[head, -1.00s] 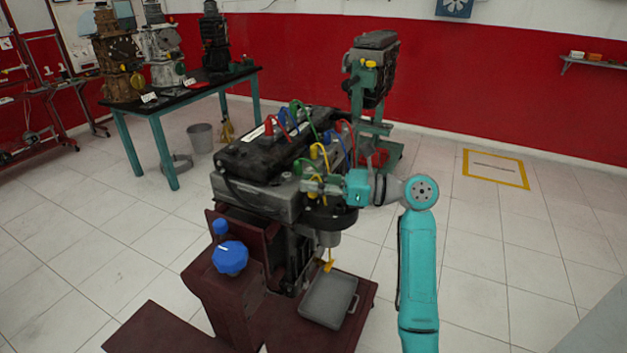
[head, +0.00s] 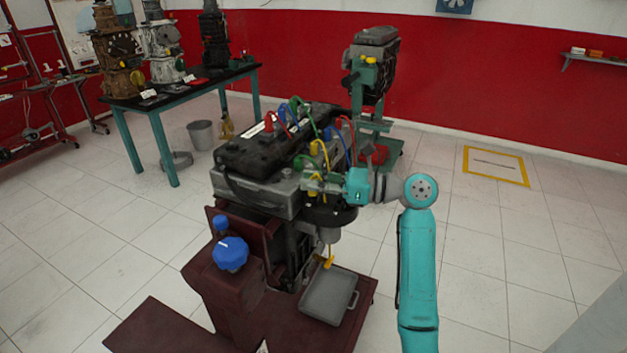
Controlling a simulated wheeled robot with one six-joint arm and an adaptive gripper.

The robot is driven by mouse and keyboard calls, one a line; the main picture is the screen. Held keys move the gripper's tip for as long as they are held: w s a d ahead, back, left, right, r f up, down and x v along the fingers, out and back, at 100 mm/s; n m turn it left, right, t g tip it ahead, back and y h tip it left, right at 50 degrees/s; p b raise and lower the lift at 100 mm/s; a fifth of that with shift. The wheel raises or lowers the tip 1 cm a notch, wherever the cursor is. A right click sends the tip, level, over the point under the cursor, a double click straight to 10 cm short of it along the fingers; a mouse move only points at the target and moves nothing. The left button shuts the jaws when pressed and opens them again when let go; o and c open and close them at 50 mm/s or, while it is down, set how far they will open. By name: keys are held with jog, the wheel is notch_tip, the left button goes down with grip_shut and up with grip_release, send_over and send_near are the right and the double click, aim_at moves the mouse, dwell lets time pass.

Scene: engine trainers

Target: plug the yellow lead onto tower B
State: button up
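The yellow lead (head: 326,152) arches over the right end of the engine. Its upper end has a yellow boot, and its lower part drops behind or beside my gripper. My gripper (head: 308,184) points left at the right end of the engine, just below the yellow arch. Its fingers are small and overlap the dark parts behind, so I cannot tell whether they are open or shut on the lead's end. Red, blue and green leads (head: 313,120) stand on the engine beyond and beside the yellow one. No tower letters are readable, so I cannot tell which is tower B.
The engine (head: 255,185) sits on a dark red stand with a blue knob (head: 230,254) and a grey tray (head: 328,296) below. A second engine on a green stand (head: 372,120) is behind. A table (head: 190,88) with engines stands back left. Floor at right is clear.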

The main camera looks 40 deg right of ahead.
jog(key=o, duration=0.5)
jog(key=v, duration=1.2)
